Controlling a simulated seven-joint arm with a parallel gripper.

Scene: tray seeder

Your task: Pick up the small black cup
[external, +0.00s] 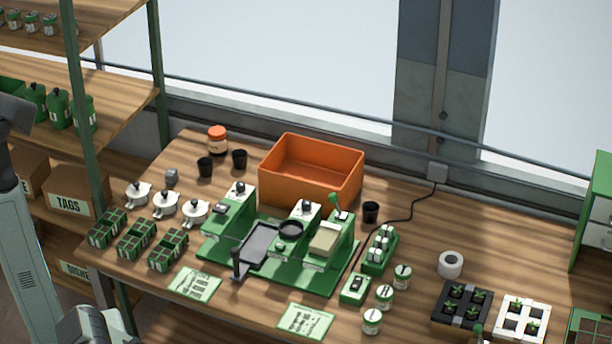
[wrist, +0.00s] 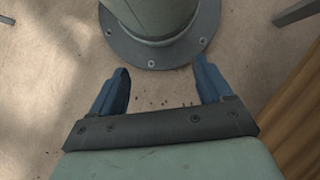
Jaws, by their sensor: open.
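Three small black cups stand on the wooden table in the external view. Two are side by side at the back left, a left one (external: 205,167) and a right one (external: 239,159). A third black cup (external: 370,212) stands right of the orange bin, beside the green machine. My gripper (wrist: 162,68) shows in the wrist view with its two blue fingers spread apart and nothing between them. It points down at the floor and a bolted round flange. No cup shows in the wrist view. My gripper's fingers cannot be made out in the external view.
An orange bin (external: 310,190) stands at the table's back. The green seeder (external: 315,270) fills the middle, with white lidded pots and green seed trays (external: 138,240) at its left. An orange-lidded jar (external: 217,140) stands behind the left cups. A black cable (external: 408,222) runs near the right cup.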

